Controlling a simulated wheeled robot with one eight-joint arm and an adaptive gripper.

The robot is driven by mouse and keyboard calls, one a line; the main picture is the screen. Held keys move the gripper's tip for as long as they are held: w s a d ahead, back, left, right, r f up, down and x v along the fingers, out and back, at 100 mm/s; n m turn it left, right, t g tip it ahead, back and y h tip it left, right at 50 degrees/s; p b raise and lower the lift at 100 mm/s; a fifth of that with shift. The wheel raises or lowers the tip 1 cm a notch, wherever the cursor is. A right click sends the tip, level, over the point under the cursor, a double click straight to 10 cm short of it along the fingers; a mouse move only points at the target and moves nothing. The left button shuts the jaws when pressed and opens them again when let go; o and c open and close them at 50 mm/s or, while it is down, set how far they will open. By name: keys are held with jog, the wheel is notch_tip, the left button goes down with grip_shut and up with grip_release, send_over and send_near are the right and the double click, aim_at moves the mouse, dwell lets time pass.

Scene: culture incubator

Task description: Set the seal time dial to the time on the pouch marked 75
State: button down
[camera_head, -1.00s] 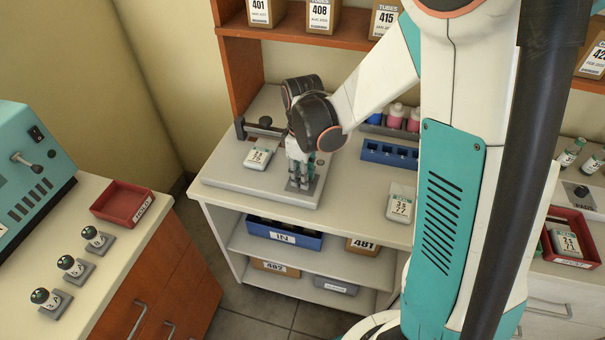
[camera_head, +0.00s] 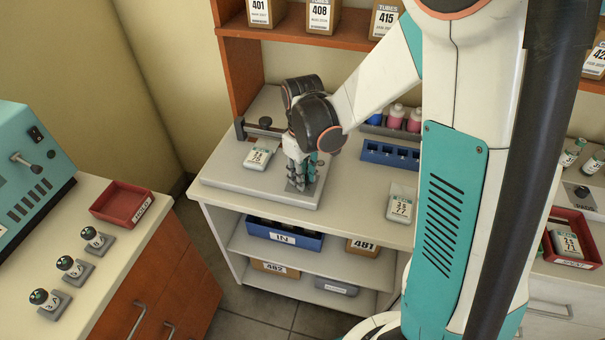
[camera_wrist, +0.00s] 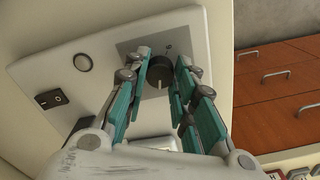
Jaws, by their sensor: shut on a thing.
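My gripper (camera_head: 303,178) is at the right end of the sealer (camera_head: 225,181) on the middle bench, reaching down to its front. In the wrist view my gripper (camera_wrist: 160,72) is shut on the dark round dial (camera_wrist: 159,73), one finger on each side. A light pointer mark shows on the dial; its scale is too small to read. A pouch (camera_head: 259,155) with a label lies on the sealer, its numbers seeming to include 75. Another pouch (camera_head: 400,204), seemingly marked 77, lies on the bench to the right.
A rocker switch (camera_wrist: 53,98) and a round lamp (camera_wrist: 82,62) sit on the sealer panel. A blue rack (camera_head: 389,154) and pink-filled bottles stand behind. A red HOLD tray (camera_head: 121,204) and several knobs are on the left bench.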

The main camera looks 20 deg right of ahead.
jog(key=c, duration=1.3)
grip_release()
notch_tip(320, 180, up, 12)
jog(key=shift+f, duration=0.1)
jog(key=s+r+m+t, duration=0.1)
jog(key=s+r+t, duration=0.1)
jog(key=s, duration=0.3)
jog(key=s+r+m+t, duration=0.1)
jog(key=s+m+t, duration=0.1)
jog(key=s, duration=0.3)
jog(key=s+r+m+t, duration=0.2)
jog(key=s+t, duration=0.1)
jog(key=s, duration=0.2)
jog(key=shift+r, duration=0.35)
